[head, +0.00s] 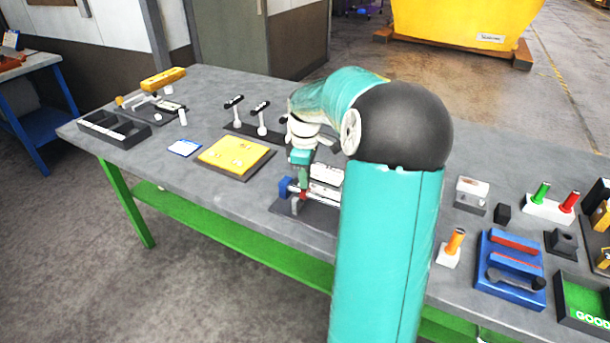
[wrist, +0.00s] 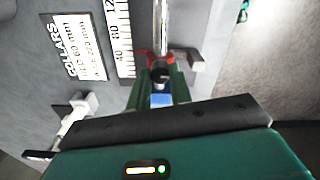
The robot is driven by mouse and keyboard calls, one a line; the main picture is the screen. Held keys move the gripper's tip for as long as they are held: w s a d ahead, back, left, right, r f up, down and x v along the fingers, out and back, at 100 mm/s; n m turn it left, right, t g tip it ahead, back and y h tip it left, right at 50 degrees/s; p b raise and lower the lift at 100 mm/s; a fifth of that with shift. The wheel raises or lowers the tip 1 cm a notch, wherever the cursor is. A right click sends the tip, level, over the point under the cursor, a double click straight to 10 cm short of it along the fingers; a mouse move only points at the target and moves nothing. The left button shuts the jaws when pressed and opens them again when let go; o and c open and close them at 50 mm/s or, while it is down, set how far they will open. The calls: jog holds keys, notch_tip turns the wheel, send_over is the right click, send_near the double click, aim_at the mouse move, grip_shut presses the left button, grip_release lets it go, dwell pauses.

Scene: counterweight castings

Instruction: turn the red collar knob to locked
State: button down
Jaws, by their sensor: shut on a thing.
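The red collar (head: 302,196) sits on a horizontal metal rod on a dark-based fixture, to the right of a blue end block (head: 285,186). My gripper (head: 303,184) reaches down onto the collar from above. In the wrist view my gripper's two green fingers (wrist: 160,74) are closed around the collar's knob, a small dark round part (wrist: 161,77). Red parts of the collar (wrist: 143,58) show beside the fingertips. The blue block (wrist: 161,100) shows between the fingers. The knob's lock marking cannot be read, and my arm hides the fixture's right side in the head view.
A ruler scale (wrist: 121,40) and a "COLLARS" label (wrist: 75,47) lie beside the rod. Two post-like handles (head: 261,118) stand behind the fixture. A yellow board (head: 235,156) lies to the left. A blue tool holder (head: 510,268) and several small fixtures are to the right.

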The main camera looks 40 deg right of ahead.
jog(key=shift+m, duration=0.3)
jog(key=m, duration=0.3)
jog(key=shift+r+m, duration=0.1)
jog(key=shift+m, duration=0.2)
jog(key=m, duration=0.4)
jog(key=shift+m, duration=0.3)
jog(key=m, duration=0.4)
jog(key=shift+m, duration=2.5)
jog(key=c, duration=1.3)
grip_release()
jog(key=shift+o, duration=0.2)
